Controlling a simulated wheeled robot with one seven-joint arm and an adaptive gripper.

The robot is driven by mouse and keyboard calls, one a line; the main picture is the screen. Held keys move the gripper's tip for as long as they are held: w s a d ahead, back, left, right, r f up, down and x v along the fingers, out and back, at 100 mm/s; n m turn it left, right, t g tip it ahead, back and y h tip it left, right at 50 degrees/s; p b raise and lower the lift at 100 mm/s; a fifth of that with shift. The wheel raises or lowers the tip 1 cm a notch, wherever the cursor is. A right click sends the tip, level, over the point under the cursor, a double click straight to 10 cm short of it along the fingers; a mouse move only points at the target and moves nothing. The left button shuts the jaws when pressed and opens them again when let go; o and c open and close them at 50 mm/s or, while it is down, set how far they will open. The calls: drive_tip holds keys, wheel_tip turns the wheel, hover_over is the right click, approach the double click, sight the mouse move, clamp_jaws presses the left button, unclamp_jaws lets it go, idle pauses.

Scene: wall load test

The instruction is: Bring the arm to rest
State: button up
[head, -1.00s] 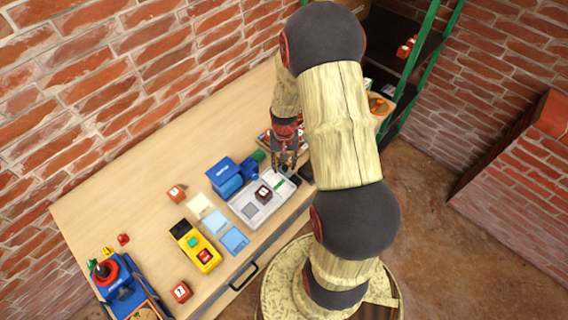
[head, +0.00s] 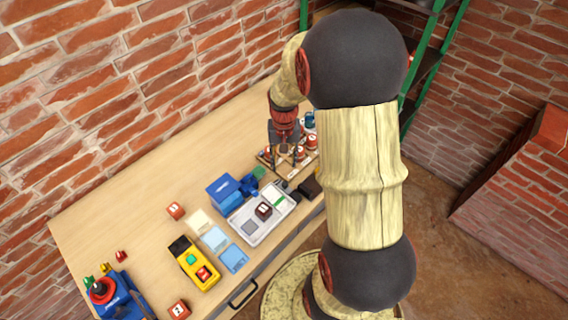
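My arm (head: 360,175) rises in the right half of the head view and bends over toward the table. My gripper (head: 285,158) points down at the far right part of the wooden table (head: 130,215), over a small wooden rack (head: 268,162) with red and white pieces. Its two fingers look spread apart, with nothing clearly held between them. Whether the fingertips touch the rack cannot be told.
A grey tray (head: 250,232) with a dark red cube, a blue device (head: 224,190) and a yellow device (head: 190,256) stand left of the gripper. Red cubes lie about. A brick wall (head: 80,90) runs behind; a green-framed shelf (head: 432,65) stands right.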

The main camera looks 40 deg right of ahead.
idle(0.5)
drive_tip(key=s+a+r+n+t, duration=0.2)
drive_tip(key=s+a+r, duration=0.2)
drive_tip(key=a+r, duration=0.3)
drive_tip(key=s+a+r+n+t+b, duration=0.1)
drive_tip(key=s+a+r+n, duration=0.2)
drive_tip(key=a+r, duration=0.4)
drive_tip(key=s+a+r+n+t+b, duration=0.1)
drive_tip(key=s+a+r+n+t, duration=0.1)
drive_tip(key=s+a+r, duration=0.3)
drive_tip(key=a+r+n, duration=0.1)
drive_tip(key=a+r, duration=0.1)
drive_tip(key=a, duration=0.1)
drive_tip(key=shift+s+r+t, duration=0.25)
drive_tip(key=shift+r+t, duration=0.05)
drive_tip(key=shift+r, duration=0.05)
